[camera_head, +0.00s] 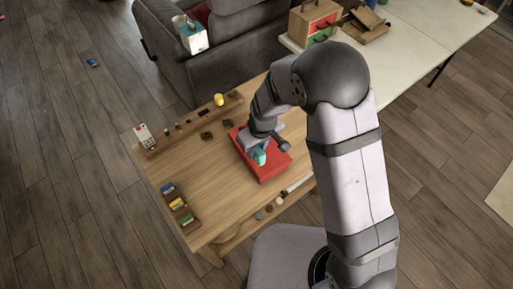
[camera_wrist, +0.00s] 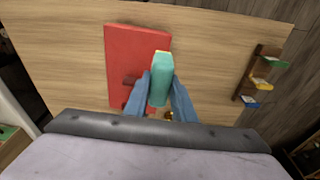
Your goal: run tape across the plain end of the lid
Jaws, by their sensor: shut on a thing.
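A red box or lid (camera_head: 272,168) lies on the wooden table under my gripper. My gripper (camera_wrist: 161,78) has blue fingers shut on a teal block-like thing with a pale yellow end (camera_wrist: 160,75), perhaps the tape dispenser. It overlaps the right edge of the red top in this view. In the head view the teal thing (camera_head: 259,156) is over the red top; whether it touches I cannot tell. No tape strip is clearly visible.
A grey sofa (camera_head: 215,60) and a white table (camera_head: 425,45) stand behind. The table's left middle is clear.

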